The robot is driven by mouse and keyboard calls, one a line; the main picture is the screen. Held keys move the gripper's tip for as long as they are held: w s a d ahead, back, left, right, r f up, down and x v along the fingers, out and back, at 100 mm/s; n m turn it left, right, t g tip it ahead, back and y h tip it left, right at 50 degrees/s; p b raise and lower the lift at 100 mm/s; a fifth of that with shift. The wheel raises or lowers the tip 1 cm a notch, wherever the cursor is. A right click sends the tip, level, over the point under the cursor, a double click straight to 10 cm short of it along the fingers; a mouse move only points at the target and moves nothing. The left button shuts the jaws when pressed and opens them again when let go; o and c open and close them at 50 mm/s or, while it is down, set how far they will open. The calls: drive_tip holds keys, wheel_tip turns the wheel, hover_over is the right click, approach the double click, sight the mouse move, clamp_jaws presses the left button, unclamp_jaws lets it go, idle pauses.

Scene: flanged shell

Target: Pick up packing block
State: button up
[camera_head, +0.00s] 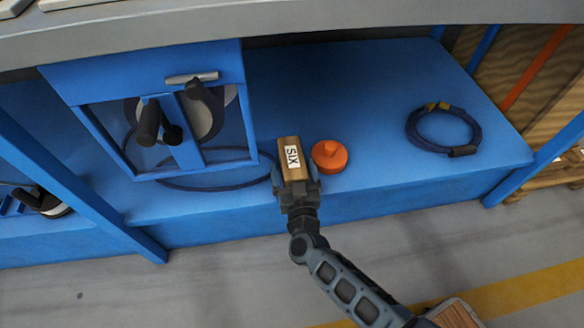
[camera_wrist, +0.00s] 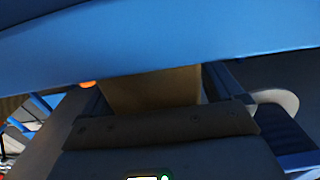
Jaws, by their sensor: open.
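The packing block, a brown wooden block with a white label reading SIX (camera_head: 291,150), is on the blue shelf near its front edge. My gripper (camera_head: 297,183) is at the block's near end, with one finger on each side of it. In the wrist view the tan block (camera_wrist: 150,88) shows between the two fingers of my gripper (camera_wrist: 155,95). The jaws are open around the block; whether either finger touches it cannot be told. The block's near end is hidden by my gripper.
An orange knobbed object (camera_head: 330,156) stands close to the block's right. A coiled dark cable (camera_head: 442,130) lies farther right. A blue open frame (camera_head: 150,110) stands at left, with a cable loop (camera_head: 205,188) below. A grey top (camera_head: 300,20) overhangs the shelf's back.

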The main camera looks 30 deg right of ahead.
drive_tip(key=shift+r, duration=0.1)
drive_tip(key=c, duration=1.3)
